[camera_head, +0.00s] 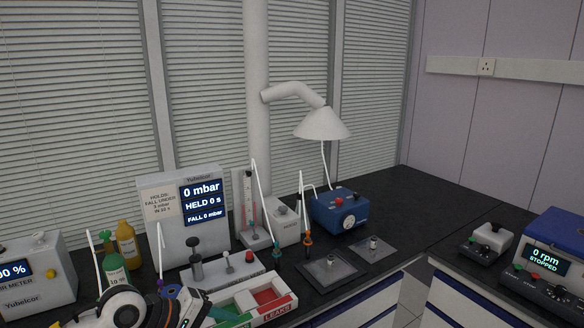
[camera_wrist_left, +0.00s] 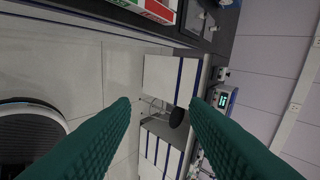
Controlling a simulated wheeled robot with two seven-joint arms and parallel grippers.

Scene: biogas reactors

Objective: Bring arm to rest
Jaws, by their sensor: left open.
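My left gripper (camera_wrist_left: 160,103) shows in the left wrist view as two teal, ridged fingers, spread wide apart with nothing between them. Beyond them lie the floor and white cabinet fronts, seen turned sideways. In the head view, white and black links of my left arm come in at the lower left, in front of the bench. My right gripper is in neither view.
The dark bench (camera_head: 385,205) carries a pressure display box (camera_head: 160,235), a sorting tray (camera_head: 284,309) with green and red compartments, bottles (camera_head: 127,244), a blue device (camera_head: 340,212) and metal plates (camera_head: 333,272). A stirrer unit (camera_head: 560,262) stands right. Open floor (camera_wrist_left: 60,65) lies below.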

